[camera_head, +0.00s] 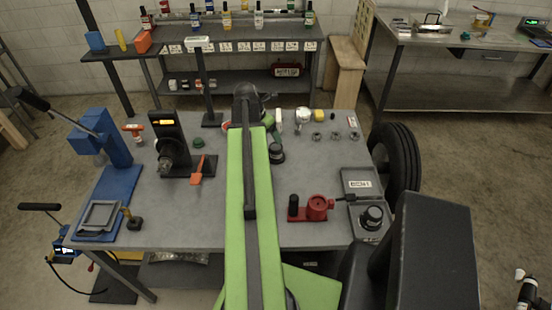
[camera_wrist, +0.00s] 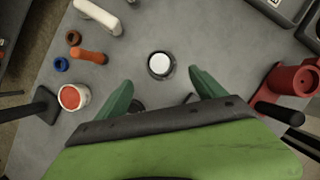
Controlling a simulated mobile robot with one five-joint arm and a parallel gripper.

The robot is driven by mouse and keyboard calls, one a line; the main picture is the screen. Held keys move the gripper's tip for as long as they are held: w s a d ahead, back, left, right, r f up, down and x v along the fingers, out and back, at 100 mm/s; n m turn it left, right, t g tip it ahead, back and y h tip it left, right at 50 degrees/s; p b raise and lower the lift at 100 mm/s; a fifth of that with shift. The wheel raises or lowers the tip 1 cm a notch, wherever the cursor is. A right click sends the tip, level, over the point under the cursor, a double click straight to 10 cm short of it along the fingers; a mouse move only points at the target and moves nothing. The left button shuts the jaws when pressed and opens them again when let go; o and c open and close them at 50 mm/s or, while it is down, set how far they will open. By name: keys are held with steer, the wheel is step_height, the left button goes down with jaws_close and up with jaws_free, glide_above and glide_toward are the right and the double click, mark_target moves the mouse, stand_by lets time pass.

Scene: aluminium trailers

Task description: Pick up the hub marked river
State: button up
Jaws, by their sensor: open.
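A round dark piece with a white top (camera_wrist: 161,65), which looks like a hub, stands on the grey workbench (camera_head: 235,205). I can read no river mark on it. My gripper (camera_wrist: 162,84) is open and empty. Its two green fingers are spread in the wrist view, and the round piece lies just ahead of the gap between them, apart from both. In the head view my gripper is mostly hidden by the green arm. A dark round piece (camera_head: 276,154) beside the arm there seems to be the same one.
A red fixture with a black handle (camera_head: 317,208) stands to the right, near grey plates (camera_head: 358,181) and a dark knob. A white tub with an orange top (camera_wrist: 74,97) and small rings lie left in the wrist view. A blue press (camera_head: 104,140) stands at the left bench edge.

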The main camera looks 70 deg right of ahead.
mark_target(275, 147)
steer(key=b+x, duration=0.4)
steer(key=x, duration=0.2)
steer(key=shift+d+f+b, duration=0.15)
steer(key=shift+f+b, duration=0.2)
steer(key=shift+r, duration=0.1)
steer(key=b+x, duration=0.4)
steer(key=x, duration=0.1)
steer(key=shift+w+f+b, duration=0.25)
steer(key=shift+b, duration=0.15)
steer(key=shift+r, duration=0.2)
steer(key=shift+c, duration=0.2)
jaws_close()
